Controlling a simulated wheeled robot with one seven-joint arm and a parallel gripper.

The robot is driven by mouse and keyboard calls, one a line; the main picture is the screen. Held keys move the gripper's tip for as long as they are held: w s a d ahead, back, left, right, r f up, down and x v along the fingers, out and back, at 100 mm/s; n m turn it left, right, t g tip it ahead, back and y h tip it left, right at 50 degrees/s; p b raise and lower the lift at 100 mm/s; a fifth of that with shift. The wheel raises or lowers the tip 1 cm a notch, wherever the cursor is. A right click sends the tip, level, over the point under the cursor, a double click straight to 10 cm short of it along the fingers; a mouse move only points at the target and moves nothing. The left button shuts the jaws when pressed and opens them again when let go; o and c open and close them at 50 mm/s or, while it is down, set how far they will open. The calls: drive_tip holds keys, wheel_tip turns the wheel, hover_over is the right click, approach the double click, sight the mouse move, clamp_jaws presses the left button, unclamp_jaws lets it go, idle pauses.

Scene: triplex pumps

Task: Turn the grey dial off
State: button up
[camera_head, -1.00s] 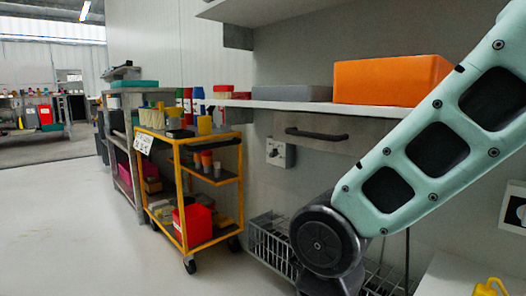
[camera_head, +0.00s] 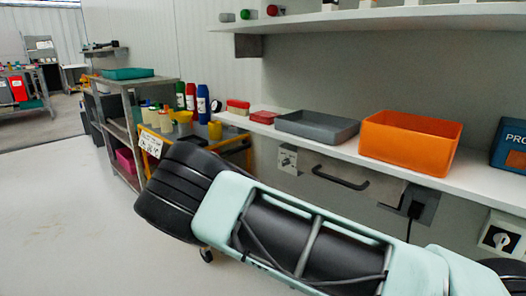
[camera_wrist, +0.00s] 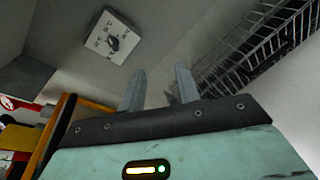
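A white square plate with a small grey dial (camera_head: 286,160) is on the wall under the shelf, left of the dark handle, in the head view. In the wrist view the plate and its dial (camera_wrist: 113,43) show at the upper left, tilted, with small marks around the knob. My gripper (camera_wrist: 161,72) is open and empty; its two fingers are apart. The dial lies beyond the fingertips and a little to their left, not touched. In the head view my arm reaches low across the picture and my gripper cannot be made out.
A second switch plate (camera_head: 503,238) with a black face is at the right. The shelf (camera_head: 335,148) overhangs the dial and holds a grey tray (camera_head: 317,128) and an orange bin (camera_head: 410,139). A yellow cart (camera_head: 237,143) stands left. A wire basket (camera_wrist: 262,50) is at the wrist view's right.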

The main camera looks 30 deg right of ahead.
drive_tip(key=w+a+r+n+t+h+p, duration=0.1)
drive_tip(key=w+a+r+n+t+h, duration=0.1)
drive_tip(key=w+a+r+t, duration=0.15)
drive_tip(key=b, duration=0.6)
approach(284, 163)
drive_tip(key=shift+g, duration=0.45)
drive_tip(key=x, duration=0.8)
drive_tip(key=shift+w+r, duration=0.2)
drive_tip(key=shift+r, duration=0.1)
clamp_jaws()
